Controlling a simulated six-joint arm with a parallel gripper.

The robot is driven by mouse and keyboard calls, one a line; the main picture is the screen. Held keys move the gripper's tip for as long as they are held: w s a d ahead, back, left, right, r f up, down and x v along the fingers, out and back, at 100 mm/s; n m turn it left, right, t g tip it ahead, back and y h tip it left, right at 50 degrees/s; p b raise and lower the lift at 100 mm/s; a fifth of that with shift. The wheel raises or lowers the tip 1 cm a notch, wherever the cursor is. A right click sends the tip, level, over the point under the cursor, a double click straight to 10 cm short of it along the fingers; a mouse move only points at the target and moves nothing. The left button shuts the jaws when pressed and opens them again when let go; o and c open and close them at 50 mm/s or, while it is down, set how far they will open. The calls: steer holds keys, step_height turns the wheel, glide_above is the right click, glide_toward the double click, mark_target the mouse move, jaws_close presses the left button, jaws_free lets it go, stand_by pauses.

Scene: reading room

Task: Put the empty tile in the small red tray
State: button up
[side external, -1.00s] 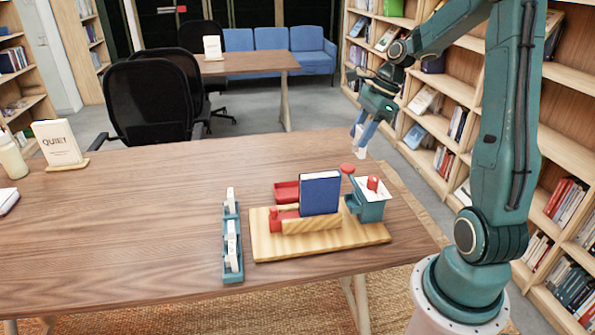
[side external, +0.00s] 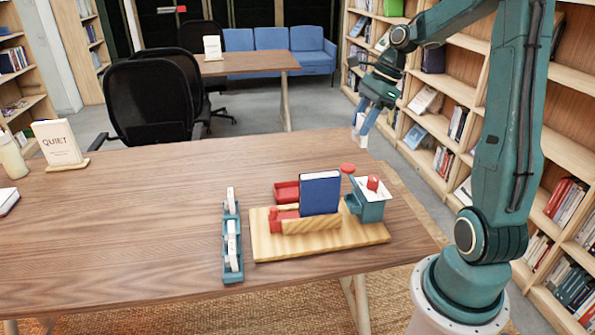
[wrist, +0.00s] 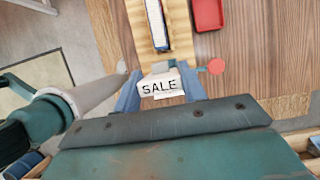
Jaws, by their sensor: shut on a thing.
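My gripper (side external: 361,132) is shut on a white tile (side external: 360,143), held in the air above the right far edge of the table. In the wrist view the tile (wrist: 160,84) sits between the blue fingers and bears the word SALE. The small red tray (side external: 286,191) lies on the table behind the blue book, down and left of my gripper; it also shows at the top of the wrist view (wrist: 208,14). I see nothing in the part of the tray that shows. A teal rack (side external: 232,272) at the left holds several white tiles (side external: 231,235).
A blue book (side external: 320,193) stands upright on a wooden board (side external: 345,238). A teal stand (side external: 370,209) with a white top and red knob is at its right end, beside a red disc (side external: 347,169). The table's left and middle are mostly clear.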

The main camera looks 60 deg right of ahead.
steer(key=w+d+f, duration=0.2)
steer(key=w+d, duration=0.1)
steer(key=w, duration=0.7)
glide_above(295, 194)
step_height(295, 194, down, 4)
steer(key=shift+f, duration=0.2)
step_height(295, 194, down, 20)
steer(key=shift+r, duration=0.15)
stand_by(0.6)
steer(key=o, duration=1.1)
steer(key=shift+c, duration=0.2)
